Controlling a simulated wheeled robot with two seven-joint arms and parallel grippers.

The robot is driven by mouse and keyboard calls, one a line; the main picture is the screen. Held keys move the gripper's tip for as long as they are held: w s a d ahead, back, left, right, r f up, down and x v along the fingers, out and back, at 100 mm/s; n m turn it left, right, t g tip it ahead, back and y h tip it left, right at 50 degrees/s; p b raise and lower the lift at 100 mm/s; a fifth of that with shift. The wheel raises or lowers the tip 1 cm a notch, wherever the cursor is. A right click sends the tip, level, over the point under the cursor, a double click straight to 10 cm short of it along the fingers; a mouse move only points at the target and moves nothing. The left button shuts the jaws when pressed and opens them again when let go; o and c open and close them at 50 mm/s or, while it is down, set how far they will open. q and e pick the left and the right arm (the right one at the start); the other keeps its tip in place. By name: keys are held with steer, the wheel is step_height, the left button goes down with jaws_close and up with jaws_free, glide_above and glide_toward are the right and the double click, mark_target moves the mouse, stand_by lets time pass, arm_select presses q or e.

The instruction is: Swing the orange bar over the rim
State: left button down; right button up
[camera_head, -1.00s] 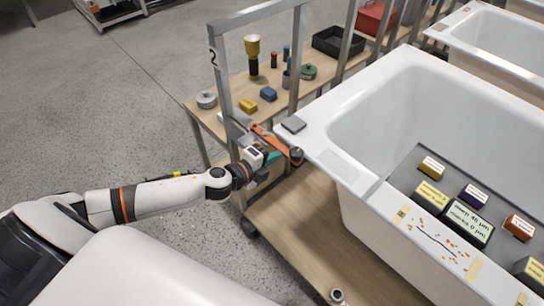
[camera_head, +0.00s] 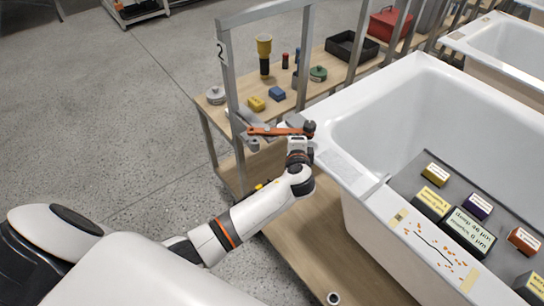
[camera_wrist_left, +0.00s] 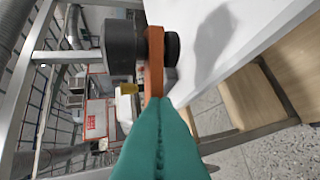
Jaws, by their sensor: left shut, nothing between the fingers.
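The orange bar (camera_head: 275,131) reaches from the grey frame post to the corner of the white bathtub (camera_head: 345,165). Its dark round end (camera_head: 309,127) appears at the rim corner, beside a grey pad (camera_head: 295,120). My left gripper (camera_head: 298,144) is shut and empty, just on the near side of the bar, close to the dark end. In the left wrist view the teal fingers (camera_wrist_left: 163,104) are closed together with their tips against or very near the orange bar (camera_wrist_left: 155,65). The white rim (camera_wrist_left: 225,45) lies to its right, with a shadow on it. My right gripper is not in view.
A grey metal frame (camera_head: 229,85) stands left of the tub, in front of a wooden bench with tins and small blocks. A dark tray (camera_head: 410,165) with labelled boxes lies across the tub. Open concrete floor is at the left.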

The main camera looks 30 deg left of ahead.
mark_target(298, 131)
arm_select(q)
steer(key=w+n+g+y+b, duration=0.4)
steer(key=n+y+b, duration=0.1)
steer(key=shift+w+a+f+g, duration=0.1)
steer(key=shift+w+a+g, duration=0.05)
steer(key=shift+a+g, duration=0.2)
steer(key=shift+w+a+b, duration=0.45)
steer(key=shift+w+a, duration=0.2)
steer(key=shift+w, duration=0.1)
steer(key=shift+w+a+r, duration=0.1)
steer(key=shift+r, duration=0.25)
